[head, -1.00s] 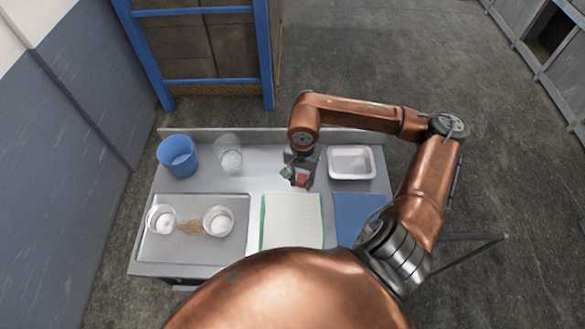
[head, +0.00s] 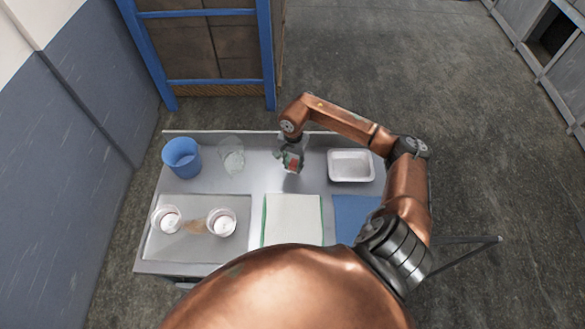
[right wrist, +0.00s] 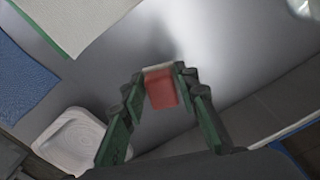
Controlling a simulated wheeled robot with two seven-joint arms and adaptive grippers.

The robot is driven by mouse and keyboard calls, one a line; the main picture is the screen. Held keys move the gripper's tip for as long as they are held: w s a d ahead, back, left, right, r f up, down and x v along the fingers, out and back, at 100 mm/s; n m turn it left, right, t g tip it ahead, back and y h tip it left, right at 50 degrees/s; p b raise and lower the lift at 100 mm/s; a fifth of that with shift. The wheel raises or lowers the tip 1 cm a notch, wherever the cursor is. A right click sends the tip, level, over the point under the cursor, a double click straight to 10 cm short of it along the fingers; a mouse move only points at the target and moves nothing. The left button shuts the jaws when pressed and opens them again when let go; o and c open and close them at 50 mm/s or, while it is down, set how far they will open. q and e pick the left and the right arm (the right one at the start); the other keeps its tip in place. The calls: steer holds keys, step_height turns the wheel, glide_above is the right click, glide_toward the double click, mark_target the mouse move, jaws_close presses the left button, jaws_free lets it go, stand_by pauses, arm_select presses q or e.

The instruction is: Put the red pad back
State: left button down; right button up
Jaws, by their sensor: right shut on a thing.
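The red pad (right wrist: 161,90) is a small red block with a pale band along one edge. My right gripper (right wrist: 158,84) is shut on it, one green-edged finger on each side, above the grey table top. In the head view the right gripper (head: 290,161) is over the back middle of the table, between the clear glass and the white tray, and the red pad (head: 294,166) shows only partly between the fingers. How high the pad is held is hard to tell. My left gripper is not in view.
A clear glass (head: 232,158) and a blue cup (head: 182,157) stand at the back left. A white tray (head: 351,151) is at the back right. A white green-edged cloth (head: 292,220), a blue cloth (head: 352,215) and a metal tray (head: 200,252) with two cups lie in front.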

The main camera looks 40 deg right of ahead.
mark_target(292, 169)
steer(key=shift+w+f, duration=0.2)
steer(key=shift+f, duration=0.05)
step_height(292, 169, down, 2)
steer(key=shift+w+f+p, duration=0.1)
steer(key=shift+p, duration=0.5)
steer(key=shift+d+f, duration=0.1)
steer(key=shift+f, duration=0.45)
steer(key=shift+f, duration=0.2)
steer(key=o, duration=1)
steer(key=shift+r, duration=0.15)
